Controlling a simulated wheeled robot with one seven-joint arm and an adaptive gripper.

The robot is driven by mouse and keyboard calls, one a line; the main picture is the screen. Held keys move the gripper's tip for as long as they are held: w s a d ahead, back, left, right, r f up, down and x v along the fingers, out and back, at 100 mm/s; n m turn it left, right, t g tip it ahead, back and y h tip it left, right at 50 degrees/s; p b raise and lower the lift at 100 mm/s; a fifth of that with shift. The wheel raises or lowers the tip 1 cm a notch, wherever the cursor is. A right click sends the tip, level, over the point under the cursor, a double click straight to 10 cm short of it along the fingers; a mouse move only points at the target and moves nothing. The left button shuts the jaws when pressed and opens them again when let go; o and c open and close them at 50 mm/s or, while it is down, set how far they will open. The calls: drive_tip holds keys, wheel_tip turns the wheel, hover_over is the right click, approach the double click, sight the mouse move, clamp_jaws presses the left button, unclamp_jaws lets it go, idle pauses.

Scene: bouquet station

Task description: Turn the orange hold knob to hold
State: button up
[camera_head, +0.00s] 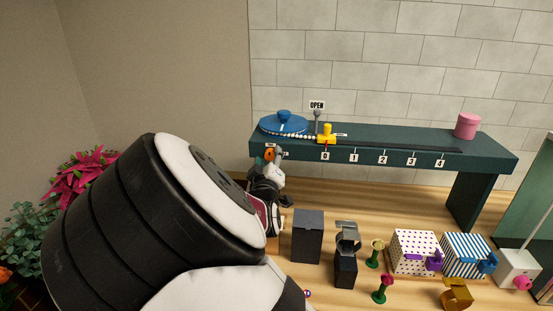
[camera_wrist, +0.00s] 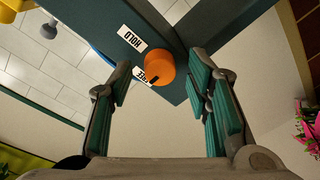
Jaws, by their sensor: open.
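The orange hold knob (camera_head: 269,154) sits on the front left end of the dark green bench (camera_head: 400,138). In the wrist view the knob (camera_wrist: 161,67) stands between my fingers, with a HOLD label (camera_wrist: 131,38) beside it. A second label (camera_wrist: 145,76), partly covered by the knob, seems to read FREE. A black mark on the knob lies on the side near this second label. My gripper (camera_wrist: 160,76) is open, one teal-padded finger on each side of the knob, with gaps visible. In the head view my wrist partly hides the gripper just below the knob.
On the bench are a blue round lid-like piece (camera_head: 283,124), a yellow slider (camera_head: 326,133) near 0, a grey lever (camera_head: 317,122) by an OPEN sign and a pink pot (camera_head: 467,125). Boxes and stands, including a dark box (camera_head: 308,237), fill the wooden table below.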

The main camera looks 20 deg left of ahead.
clamp_jaws()
drive_tip(key=shift+m, duration=0.3)
drive_tip(key=m, duration=0.3)
drive_tip(key=shift+m+p, duration=0.3)
drive_tip(key=shift+m, duration=0.1)
drive_tip(key=m+t, duration=0.1)
drive_tip(key=m, duration=0.3)
drive_tip(key=shift+m, duration=0.3)
drive_tip(key=m, duration=0.5)
drive_tip(key=shift+h, duration=0.4)
drive_tip(key=m, duration=0.4)
drive_tip(key=shift+a+f+m+b, duration=0.1)
drive_tip(key=shift+m+b, duration=0.2)
drive_tip(key=shift+b, duration=0.1)
drive_tip(key=shift+m+t+h, duration=0.3)
drive_tip(key=shift+h, duration=0.1)
